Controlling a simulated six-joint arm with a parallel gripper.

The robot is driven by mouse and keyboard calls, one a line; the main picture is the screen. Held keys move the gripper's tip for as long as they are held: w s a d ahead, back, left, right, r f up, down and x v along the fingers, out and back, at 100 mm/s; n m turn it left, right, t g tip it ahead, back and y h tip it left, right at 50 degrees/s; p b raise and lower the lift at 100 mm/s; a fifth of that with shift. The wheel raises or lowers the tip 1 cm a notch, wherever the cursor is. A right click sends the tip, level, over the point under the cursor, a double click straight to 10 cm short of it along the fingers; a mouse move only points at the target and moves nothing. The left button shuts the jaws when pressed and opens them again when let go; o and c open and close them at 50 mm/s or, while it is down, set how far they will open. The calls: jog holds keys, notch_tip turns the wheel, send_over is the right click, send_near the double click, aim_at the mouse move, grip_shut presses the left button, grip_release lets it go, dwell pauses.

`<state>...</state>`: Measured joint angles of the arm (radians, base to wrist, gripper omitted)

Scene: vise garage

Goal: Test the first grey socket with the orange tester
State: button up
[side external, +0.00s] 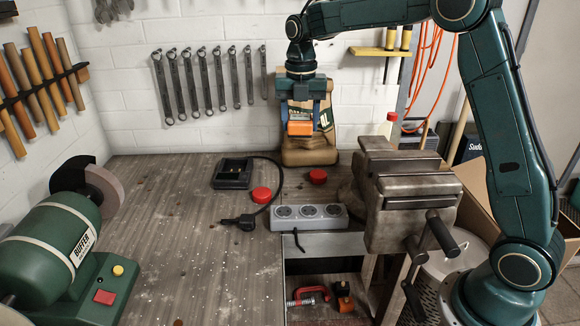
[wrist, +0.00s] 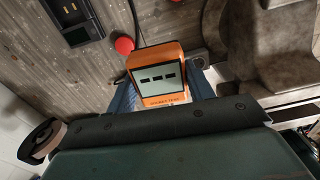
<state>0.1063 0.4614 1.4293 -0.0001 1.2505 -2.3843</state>
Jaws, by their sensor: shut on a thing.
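The orange tester (side external: 300,124) is held in my gripper (side external: 302,112), high above the back of the workbench. In the wrist view the tester (wrist: 158,75) shows its light screen with three dark marks, between the blue fingers. My gripper is shut on it. A grey power strip (side external: 309,217) with three round sockets in a row lies at the bench's front edge, left of the vise. The tester is well above and behind the strip, apart from it. I cannot tell which socket counts as the first.
The vise (side external: 405,195) stands right of the strip. A black charger (side external: 233,173), a black plug (side external: 239,222) on a cable and two red caps (side external: 261,195) (side external: 318,176) lie on the bench. A bag (side external: 308,150) stands behind my gripper. A buffer (side external: 70,240) is at left.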

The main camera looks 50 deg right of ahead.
jog(key=shift+a, duration=0.1)
jog(key=n, duration=0.1)
send_over(284, 212)
notch_tip(284, 212, down, 9)
jog(key=shift+r, duration=0.1)
jog(key=shift+f, duration=0.25)
jog(key=shift+f, duration=2.65)
jog(key=shift+f, duration=0.6)
dwell(0.6)
jog(key=o, duration=1)
